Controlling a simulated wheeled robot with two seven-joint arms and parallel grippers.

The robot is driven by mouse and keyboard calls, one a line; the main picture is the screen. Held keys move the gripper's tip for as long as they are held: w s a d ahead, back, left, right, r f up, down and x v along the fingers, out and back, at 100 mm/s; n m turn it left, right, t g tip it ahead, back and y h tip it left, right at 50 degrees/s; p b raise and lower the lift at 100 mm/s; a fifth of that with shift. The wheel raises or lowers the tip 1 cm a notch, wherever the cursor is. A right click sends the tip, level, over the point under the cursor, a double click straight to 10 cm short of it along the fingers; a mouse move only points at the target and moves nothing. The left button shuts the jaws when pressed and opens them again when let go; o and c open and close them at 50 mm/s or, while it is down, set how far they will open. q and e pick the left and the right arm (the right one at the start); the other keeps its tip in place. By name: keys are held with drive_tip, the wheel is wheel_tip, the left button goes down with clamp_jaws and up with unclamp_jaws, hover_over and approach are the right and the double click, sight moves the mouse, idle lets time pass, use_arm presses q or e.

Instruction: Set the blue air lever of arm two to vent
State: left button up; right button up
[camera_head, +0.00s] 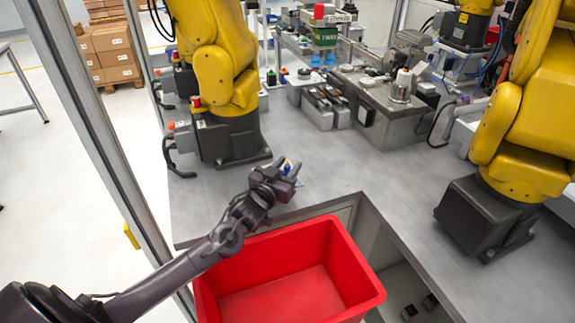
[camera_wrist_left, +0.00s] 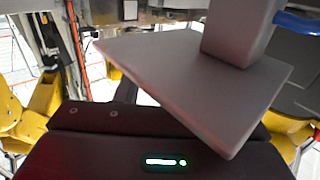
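A small blue piece (camera_head: 286,166), which looks like the air lever, shows at my left gripper (camera_head: 290,176) in the head view, above the grey table beside the base of the left yellow arm. The gripper's dark fingers are right beside it and hide part of it. I cannot tell if they touch it or how far they are apart. In the left wrist view, a curved blue part (camera_wrist_left: 298,23) shows at the top right edge, next to a grey post on a grey plate (camera_wrist_left: 170,70). The lever's setting and any markings are not readable. My right gripper is not in view.
A red bin (camera_head: 352,262) stands just in front of the table edge, below my left arm. Yellow robot arms stand at the left (camera_head: 222,75) and right (camera_head: 530,110). Grey fixtures (camera_head: 385,100) fill the table's back. The table's middle (camera_head: 350,170) is clear.

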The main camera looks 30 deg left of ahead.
sight(287, 165)
use_arm(q)
drive_tip(key=shift+w, duration=0.1)
clamp_jaws()
drive_tip(key=shift+w+n+y, duration=0.1)
drive_tip(key=shift+n+y, duration=0.2)
drive_tip(key=shift+y, duration=0.2)
drive_tip(key=n+y, duration=0.1)
drive_tip(key=w+n+y, duration=0.1)
drive_tip(key=y, duration=0.1)
drive_tip(key=n+y+b, duration=0.1)
drive_tip(key=shift+w+a+f+g+y, duration=0.1)
drive_tip(key=shift+w+a+g+y, duration=0.05)
drive_tip(key=shift+a+g+y, duration=0.2)
drive_tip(key=shift+w+a+n+g+y+b, duration=0.25)
drive_tip(key=shift+n+g+y, duration=0.35)
drive_tip(key=shift+y, duration=0.4)
drive_tip(key=shift+w+a+n+g+y+b, duration=0.15)
drive_tip(key=shift+w+n+g+y+b, duration=0.15)
drive_tip(key=shift+n+y, duration=0.6)
drive_tip(key=shift+s, duration=0.1)
